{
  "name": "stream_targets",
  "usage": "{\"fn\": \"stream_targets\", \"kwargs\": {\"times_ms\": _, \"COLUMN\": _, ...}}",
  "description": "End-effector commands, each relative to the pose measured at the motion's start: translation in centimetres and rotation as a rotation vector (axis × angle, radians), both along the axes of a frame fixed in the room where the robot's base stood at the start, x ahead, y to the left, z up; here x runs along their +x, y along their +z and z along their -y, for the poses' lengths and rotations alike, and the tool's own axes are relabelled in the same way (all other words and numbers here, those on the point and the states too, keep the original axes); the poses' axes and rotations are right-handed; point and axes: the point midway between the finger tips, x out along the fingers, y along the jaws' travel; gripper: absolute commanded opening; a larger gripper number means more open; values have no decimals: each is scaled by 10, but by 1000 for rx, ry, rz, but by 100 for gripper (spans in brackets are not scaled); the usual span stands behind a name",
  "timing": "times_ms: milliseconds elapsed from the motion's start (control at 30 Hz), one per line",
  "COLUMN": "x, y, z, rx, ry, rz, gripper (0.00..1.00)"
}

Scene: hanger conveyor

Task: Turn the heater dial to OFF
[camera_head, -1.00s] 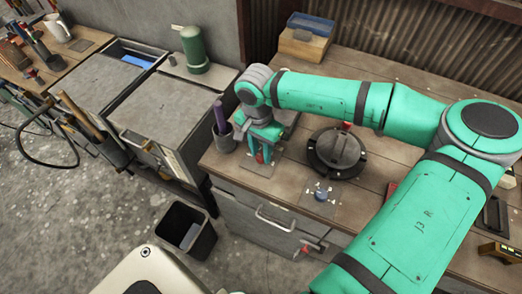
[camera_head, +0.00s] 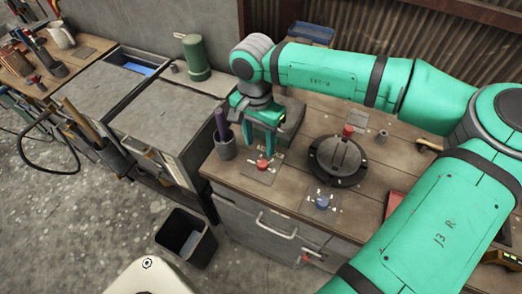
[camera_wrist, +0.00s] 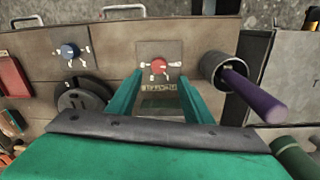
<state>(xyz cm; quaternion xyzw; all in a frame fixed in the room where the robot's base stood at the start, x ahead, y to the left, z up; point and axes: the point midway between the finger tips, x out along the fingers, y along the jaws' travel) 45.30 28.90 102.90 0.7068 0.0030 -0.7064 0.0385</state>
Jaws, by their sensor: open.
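A red dial (camera_head: 262,164) sits on a square plate (camera_head: 252,175) with white marks around it, on the wooden bench. The red dial also shows in the wrist view (camera_wrist: 158,67), with a label on its plate too small to read. A blue dial (camera_head: 322,202) sits on another marked plate to the right; it also shows in the wrist view (camera_wrist: 69,50). I cannot read which dial is the heater's. My gripper (camera_head: 259,142) is open and empty, above the red dial and apart from it. In the wrist view its fingertips (camera_wrist: 160,76) straddle the red dial.
A dark cup (camera_head: 226,147) with a purple handle stands close left of the red dial. A round black device (camera_head: 338,160) with a red knob stands to the right. Behind my gripper is a green-grey box (camera_head: 290,115). Bare bench lies between the plates.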

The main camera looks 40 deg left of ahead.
Motion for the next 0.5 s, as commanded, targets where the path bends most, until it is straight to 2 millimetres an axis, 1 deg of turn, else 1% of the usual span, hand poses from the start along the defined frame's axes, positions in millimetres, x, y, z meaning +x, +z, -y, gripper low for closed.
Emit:
{"fn": "stream_targets", "kwargs": {"times_ms": 100, "x": 0, "y": 14, "z": -2, "rx": 1, "ry": 1, "rz": 1, "gripper": 46}}
{"fn": "stream_targets", "kwargs": {"times_ms": 200, "x": -1, "y": 20, "z": -2, "rx": 0, "ry": 2, "rz": 0, "gripper": 46}}
{"fn": "stream_targets", "kwargs": {"times_ms": 500, "x": -1, "y": 22, "z": -2, "rx": 0, "ry": 2, "rz": 0, "gripper": 46}}
